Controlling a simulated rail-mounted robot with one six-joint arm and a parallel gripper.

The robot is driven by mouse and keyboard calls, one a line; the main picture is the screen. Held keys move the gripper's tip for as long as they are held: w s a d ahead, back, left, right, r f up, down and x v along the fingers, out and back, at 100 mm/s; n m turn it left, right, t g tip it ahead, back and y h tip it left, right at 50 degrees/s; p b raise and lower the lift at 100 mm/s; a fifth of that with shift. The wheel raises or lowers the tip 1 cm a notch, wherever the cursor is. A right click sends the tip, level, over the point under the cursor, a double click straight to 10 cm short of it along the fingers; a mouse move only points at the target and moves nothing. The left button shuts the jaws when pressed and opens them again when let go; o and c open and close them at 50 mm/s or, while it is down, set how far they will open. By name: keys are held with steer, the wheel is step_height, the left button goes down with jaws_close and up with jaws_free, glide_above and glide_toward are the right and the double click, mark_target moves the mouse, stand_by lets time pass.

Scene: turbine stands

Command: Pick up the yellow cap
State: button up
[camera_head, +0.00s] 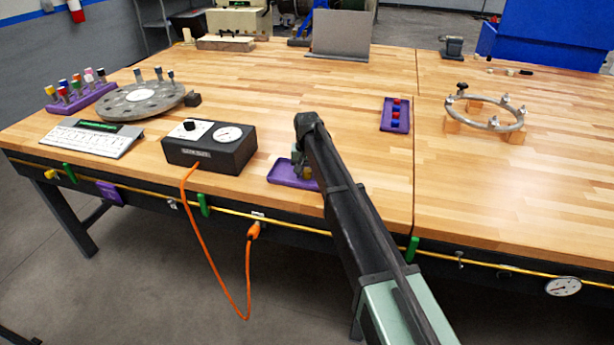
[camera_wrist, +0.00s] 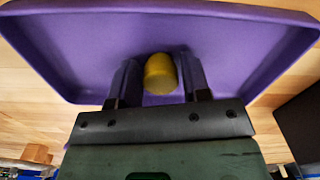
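The yellow cap (camera_wrist: 160,74) lies in a purple tray (camera_wrist: 85,50), between the two fingers of my gripper (camera_wrist: 160,80) in the wrist view. The fingers are apart, one on each side of the cap, with a slight gap showing on the left. I cannot tell whether the right finger touches it. In the head view, the cap (camera_head: 308,172) shows in small part beside my gripper (camera_head: 299,168), at the tray (camera_head: 285,178) near the table's front edge. My arm hides part of the tray.
A black gauge box (camera_head: 210,148) stands left of the tray. Further left are a keyboard-like device (camera_head: 92,138), a grey disc (camera_head: 140,100) and a purple rack (camera_head: 80,97). Another purple tray (camera_head: 388,118) and a metal ring (camera_head: 486,122) on wooden blocks are to the right.

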mark_target(307, 170)
jaws_close()
step_height(307, 170, up, 20)
steer(key=p, duration=2)
